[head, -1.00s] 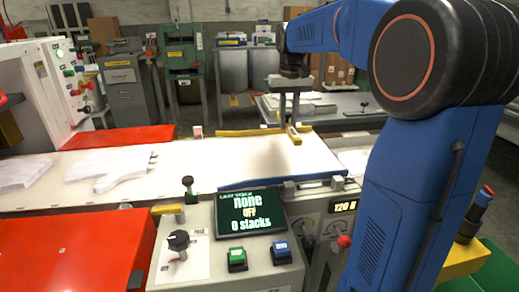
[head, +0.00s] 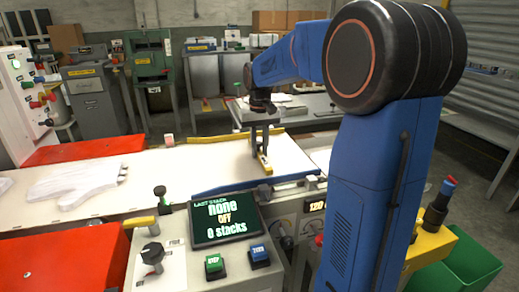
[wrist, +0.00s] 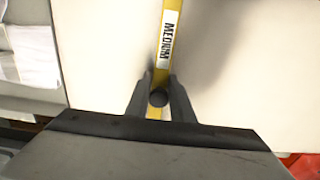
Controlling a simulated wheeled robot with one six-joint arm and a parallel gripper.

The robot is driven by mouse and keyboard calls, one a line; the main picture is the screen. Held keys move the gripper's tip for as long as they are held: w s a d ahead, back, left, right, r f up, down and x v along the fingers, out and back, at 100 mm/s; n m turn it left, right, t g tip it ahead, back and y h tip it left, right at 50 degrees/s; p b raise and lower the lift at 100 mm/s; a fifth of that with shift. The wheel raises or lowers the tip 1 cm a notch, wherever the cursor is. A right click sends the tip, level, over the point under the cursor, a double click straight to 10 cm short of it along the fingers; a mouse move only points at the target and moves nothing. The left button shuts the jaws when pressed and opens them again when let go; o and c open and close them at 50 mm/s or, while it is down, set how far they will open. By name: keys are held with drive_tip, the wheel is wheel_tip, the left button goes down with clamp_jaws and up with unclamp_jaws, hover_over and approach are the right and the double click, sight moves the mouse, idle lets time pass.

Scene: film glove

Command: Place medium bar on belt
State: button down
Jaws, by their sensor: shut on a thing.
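The medium bar (wrist: 167,35) is a narrow yellow bar with a white label reading MEDIUM. My gripper (wrist: 160,95) is shut on it, with a dark round knob between the fingers. In the head view my gripper (head: 262,145) points down over the right part of the white belt (head: 205,165), and the bar (head: 265,164) shows below the fingers. In the wrist view the bar runs away from the fingers over the pale belt surface. I cannot tell whether the bar touches the belt.
A yellow rail (head: 235,138) lines the belt's far edge and a blue rail (head: 245,187) the near edge. White glove-shaped film (head: 75,185) lies on the left of the belt. A control panel with a screen (head: 225,218) stands in front. The belt around the bar is clear.

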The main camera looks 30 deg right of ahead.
sight(260, 145)
drive_tip(key=shift+f, duration=0.1)
drive_tip(key=c, duration=1.5)
unclamp_jaws()
drive_tip(key=shift+c, duration=0.2)
wheel_tip(260, 145, up, 12)
